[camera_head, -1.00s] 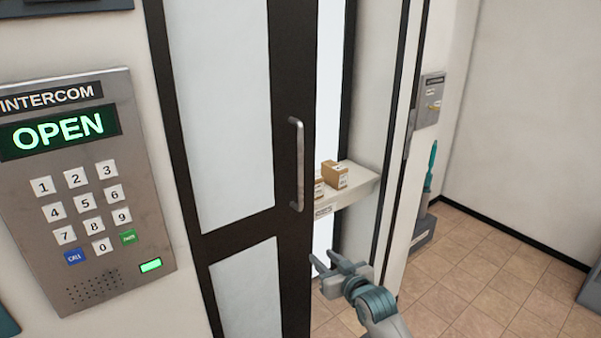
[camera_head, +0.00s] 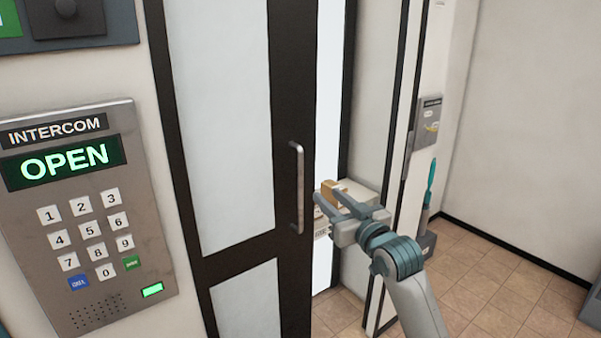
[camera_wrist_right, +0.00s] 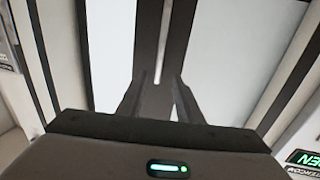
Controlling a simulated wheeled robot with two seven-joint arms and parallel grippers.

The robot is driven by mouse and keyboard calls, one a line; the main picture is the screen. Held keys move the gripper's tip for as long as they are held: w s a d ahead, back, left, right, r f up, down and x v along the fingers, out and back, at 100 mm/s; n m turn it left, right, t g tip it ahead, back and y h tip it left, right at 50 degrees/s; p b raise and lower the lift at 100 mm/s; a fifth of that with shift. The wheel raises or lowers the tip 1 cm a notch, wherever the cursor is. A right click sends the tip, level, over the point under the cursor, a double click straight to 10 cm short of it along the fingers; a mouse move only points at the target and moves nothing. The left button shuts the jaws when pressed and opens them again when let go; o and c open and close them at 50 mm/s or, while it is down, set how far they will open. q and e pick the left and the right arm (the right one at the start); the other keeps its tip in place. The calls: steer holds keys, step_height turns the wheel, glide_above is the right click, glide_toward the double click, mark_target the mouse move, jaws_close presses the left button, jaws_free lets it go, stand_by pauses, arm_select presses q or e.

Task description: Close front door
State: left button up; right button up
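The front door (camera_head: 292,110) has a dark frame and pale panels, and it stands ajar with a bright gap along its right edge. Its vertical metal handle (camera_head: 297,187) is on the right stile. My right gripper (camera_head: 321,191) is open and empty, just right of the handle's lower half in the head view, with its fingers toward the door. In the right wrist view the handle (camera_wrist_right: 162,45) runs upright ahead of and between the two open fingers (camera_wrist_right: 160,88); no contact is visible. My left gripper is not in view.
An intercom panel (camera_head: 85,215) reading OPEN is on the wall at left. A shelf with a small box shows beyond the door edge, partly behind my gripper. A grey wall unit (camera_head: 428,122) is at right.

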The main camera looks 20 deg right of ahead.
mark_target(302, 173)
steer(key=w+a+p, duration=0.1)
steer(key=w, duration=0.4)
steer(key=w+p, duration=0.2)
steer(key=w, duration=0.4)
steer(key=w+a+p, duration=0.1)
steer(key=w, duration=0.4)
steer(key=shift+w+a+p, duration=0.3)
steer(key=shift+w, duration=0.1)
jaws_close()
